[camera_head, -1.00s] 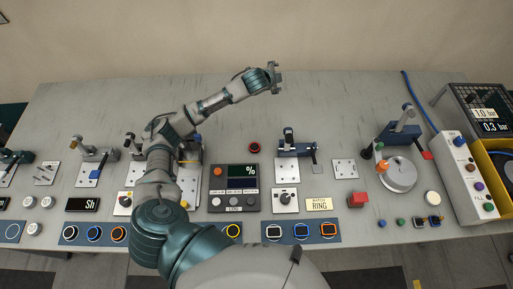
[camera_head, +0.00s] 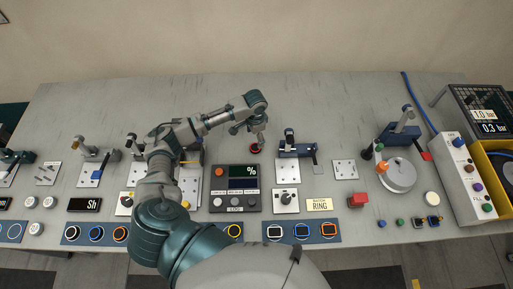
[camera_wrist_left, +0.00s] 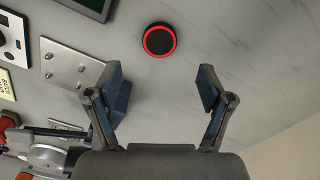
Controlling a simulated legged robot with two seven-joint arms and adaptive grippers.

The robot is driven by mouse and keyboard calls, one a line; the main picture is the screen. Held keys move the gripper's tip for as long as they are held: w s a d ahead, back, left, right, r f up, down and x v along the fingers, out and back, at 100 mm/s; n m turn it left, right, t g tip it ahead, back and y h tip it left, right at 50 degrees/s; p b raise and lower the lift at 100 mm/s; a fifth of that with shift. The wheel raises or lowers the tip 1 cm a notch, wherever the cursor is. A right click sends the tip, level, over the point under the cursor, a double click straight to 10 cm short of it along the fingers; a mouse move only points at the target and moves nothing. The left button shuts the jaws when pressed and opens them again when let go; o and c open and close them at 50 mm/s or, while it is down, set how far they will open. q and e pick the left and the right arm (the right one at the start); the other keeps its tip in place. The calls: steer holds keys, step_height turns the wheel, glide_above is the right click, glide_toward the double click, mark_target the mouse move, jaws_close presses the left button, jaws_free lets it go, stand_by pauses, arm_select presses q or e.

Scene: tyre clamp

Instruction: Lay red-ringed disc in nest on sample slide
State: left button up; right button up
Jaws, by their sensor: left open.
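The red-ringed disc (camera_head: 254,149) lies flat on the bare tabletop, behind the dark display panel. In the left wrist view the disc (camera_wrist_left: 159,40) is black with a bright red ring, ahead of the fingertips and apart from them. My left gripper (camera_head: 260,140) points down close to the disc in the head view. Its two fingers (camera_wrist_left: 160,84) are spread wide with nothing between them. A blue clamp fixture (camera_head: 297,150) with a grey plate stands right of the disc. I cannot tell for sure which part is the sample slide or its nest. My right gripper is not in view.
The display panel (camera_head: 235,188) stands in front of the disc. A white plate with holes (camera_head: 345,169) and a round turntable (camera_head: 397,175) lie further right. A blue strip of square-ringed pieces (camera_head: 301,232) lies at the front edge. The table's back is clear.

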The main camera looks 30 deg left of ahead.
mark_target(255, 147)
arm_select(q)
steer(key=shift+a+f, duration=0.2)
steer(key=shift+f, duration=0.4)
steer(key=shift+a+f, duration=0.15)
steer(key=shift+f, duration=0.4)
steer(key=shift+a+f, duration=0.1)
steer(key=shift+f, duration=0.2)
steer(key=f, duration=0.2)
steer(key=d+f+p, duration=0.1)
steer(key=f, duration=0.1)
steer(key=shift+f, duration=0.35)
steer(key=shift+d, duration=0.1)
steer(key=shift+c, duration=1.3)
steer(key=c, duration=0.8)
steer(key=shift+a, duration=0.3)
steer(key=shift+c, duration=0.7)
steer(key=shift+d, duration=0.1)
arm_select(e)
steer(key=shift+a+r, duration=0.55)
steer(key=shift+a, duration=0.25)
